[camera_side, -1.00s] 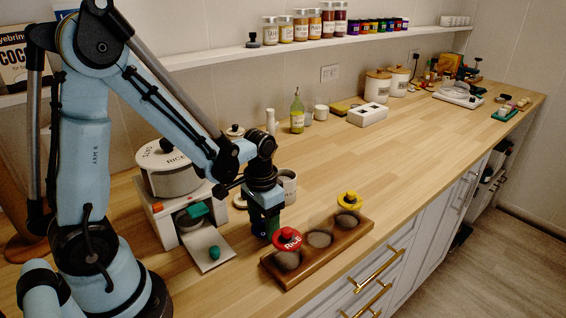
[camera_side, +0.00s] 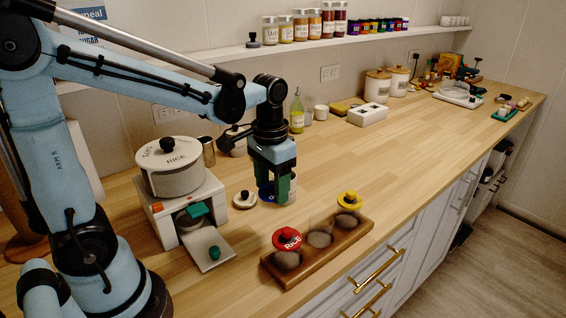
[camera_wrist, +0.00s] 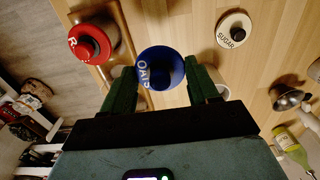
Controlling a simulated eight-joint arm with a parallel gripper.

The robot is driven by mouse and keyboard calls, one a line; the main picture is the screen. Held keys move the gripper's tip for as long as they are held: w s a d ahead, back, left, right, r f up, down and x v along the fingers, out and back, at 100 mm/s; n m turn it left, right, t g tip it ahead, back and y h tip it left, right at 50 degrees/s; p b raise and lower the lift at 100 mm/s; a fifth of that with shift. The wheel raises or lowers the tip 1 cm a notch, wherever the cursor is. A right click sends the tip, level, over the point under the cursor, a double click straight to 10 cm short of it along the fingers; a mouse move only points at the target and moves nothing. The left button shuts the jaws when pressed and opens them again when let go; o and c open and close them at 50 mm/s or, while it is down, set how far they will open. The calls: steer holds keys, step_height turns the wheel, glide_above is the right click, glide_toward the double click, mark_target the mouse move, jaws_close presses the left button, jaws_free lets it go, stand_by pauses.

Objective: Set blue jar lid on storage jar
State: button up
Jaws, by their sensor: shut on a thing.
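My gripper (camera_side: 274,194) is shut on the blue jar lid (camera_side: 264,188), above the counter behind the wooden tray. In the wrist view the round blue lid (camera_wrist: 162,66), with white lettering, sits between my green fingertips (camera_wrist: 160,76). The wooden tray (camera_side: 327,248) holds three glass jars. The left jar (camera_side: 287,260) has a red lid (camera_side: 287,239), and the right one has a yellow lid (camera_side: 349,199). The middle jar (camera_side: 319,236) is uncovered. The fingers partly hide the blue lid in the side view.
A white round lid (camera_side: 245,199) lies left of my gripper. A white mug (camera_side: 293,187) is partly hidden behind my gripper. A green bottle (camera_side: 297,113) stands at the back. The counter right of the tray is clear.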

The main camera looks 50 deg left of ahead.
steer(key=w+d+r, duration=0.3)
steer(key=w+d, duration=0.3)
steer(key=d, duration=0.3)
steer(key=shift+s+f, duration=0.1)
steer(key=shift+f, duration=2.85)
steer(key=shift+f, duration=0.5)
steer(key=o, duration=1.3)
step_height(320, 180, up, 7)
stand_by(0.4)
